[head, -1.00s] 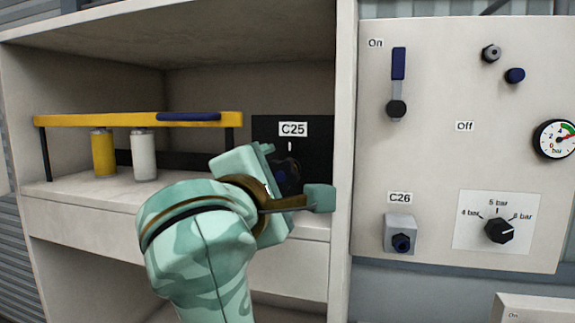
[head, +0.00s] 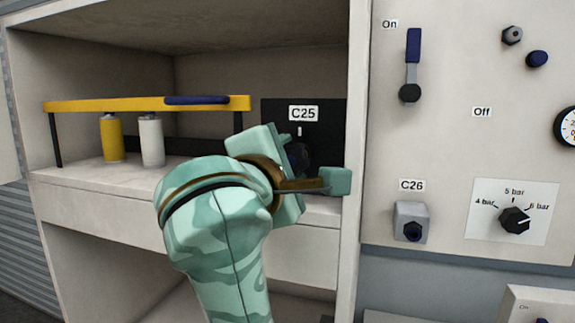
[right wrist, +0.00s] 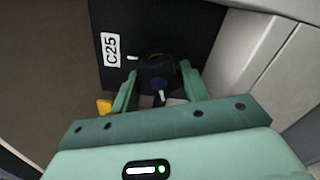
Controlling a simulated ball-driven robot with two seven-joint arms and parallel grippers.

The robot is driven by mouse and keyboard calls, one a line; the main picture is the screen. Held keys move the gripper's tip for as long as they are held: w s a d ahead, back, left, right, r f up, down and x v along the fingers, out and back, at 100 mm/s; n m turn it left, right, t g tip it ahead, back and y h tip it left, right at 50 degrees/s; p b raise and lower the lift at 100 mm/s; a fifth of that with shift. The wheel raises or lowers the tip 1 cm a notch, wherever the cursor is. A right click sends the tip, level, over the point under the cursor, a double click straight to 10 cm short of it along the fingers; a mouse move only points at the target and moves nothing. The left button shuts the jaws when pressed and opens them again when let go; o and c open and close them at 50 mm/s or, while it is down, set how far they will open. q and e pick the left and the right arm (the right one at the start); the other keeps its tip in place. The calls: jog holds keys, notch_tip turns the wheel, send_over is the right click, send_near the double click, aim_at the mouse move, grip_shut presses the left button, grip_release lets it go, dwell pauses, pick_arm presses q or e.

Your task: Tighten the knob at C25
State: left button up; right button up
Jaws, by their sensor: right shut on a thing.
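The C25 knob (right wrist: 153,70) is dark with a blue centre and a white pointer line, and is mounted on a black panel (head: 335,113). The C25 label (head: 303,113) and a white index mark sit above it in the head view. My right gripper (right wrist: 158,88) is shut on the knob, one finger on each side of it in the right wrist view. In the head view the right gripper (head: 302,170) and wrist hide most of the knob. My left gripper is not in view.
A yellow rail (head: 130,104) with a yellow canister (head: 112,140) and a white canister (head: 152,145) stands left on the shelf. A shelf side wall (head: 357,90) is close right of the gripper.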

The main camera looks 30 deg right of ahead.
jog(key=m+b, duration=0.7)
jog(key=b, duration=0.1)
jog(key=shift+w+f, duration=0.1)
jog(key=m+b, duration=0.2)
jog(key=m, duration=0.1)
jog(key=shift+d, duration=0.1)
jog(key=m+b, duration=0.2)
jog(key=m, duration=0.1)
jog(key=shift+m, duration=0.3)
jog(key=m, duration=0.1)
jog(key=m+b, duration=0.1)
jog(key=shift+d+r+m, duration=0.1)
jog(key=shift+r+m, duration=0.15)
jog(key=shift+m, duration=0.15)
jog(key=m+b, duration=0.1)
jog(key=m, duration=0.2)
jog(key=shift+d+r+m+b, duration=0.1)
jog(key=shift+m+b, duration=0.25)
jog(key=shift+m, duration=1.15)
